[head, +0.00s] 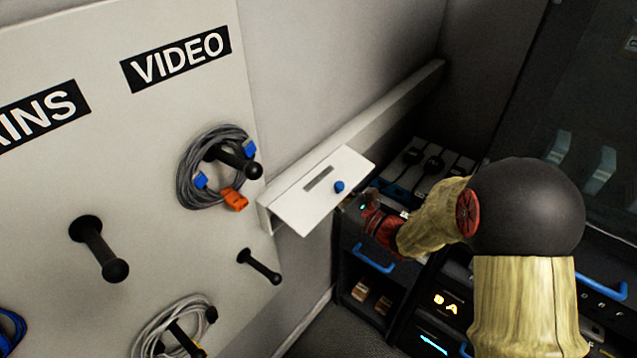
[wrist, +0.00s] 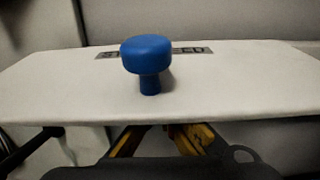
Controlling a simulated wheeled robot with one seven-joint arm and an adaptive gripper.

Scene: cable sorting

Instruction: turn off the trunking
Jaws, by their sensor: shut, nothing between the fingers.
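The trunking (head: 395,98) is a long pale channel along the wall. At its near end a white lid (head: 305,200) sticks out, with a blue knob (head: 339,186) near its outer edge and a dark label strip. In the wrist view the lid (wrist: 230,90) spans the picture, and the knob (wrist: 147,62) stands up from it. My gripper (head: 364,203) is just beside the lid's outer edge, shut and empty. In the wrist view its yellow fingers (wrist: 163,138) show below the lid's near edge; their tips are partly hidden.
A white board (head: 60,190) at left carries black pegs, with coiled grey cables (head: 215,165) on one. A dark rack (head: 375,250) with blue handles stands below and right of my gripper. Dark cabinets fill the right.

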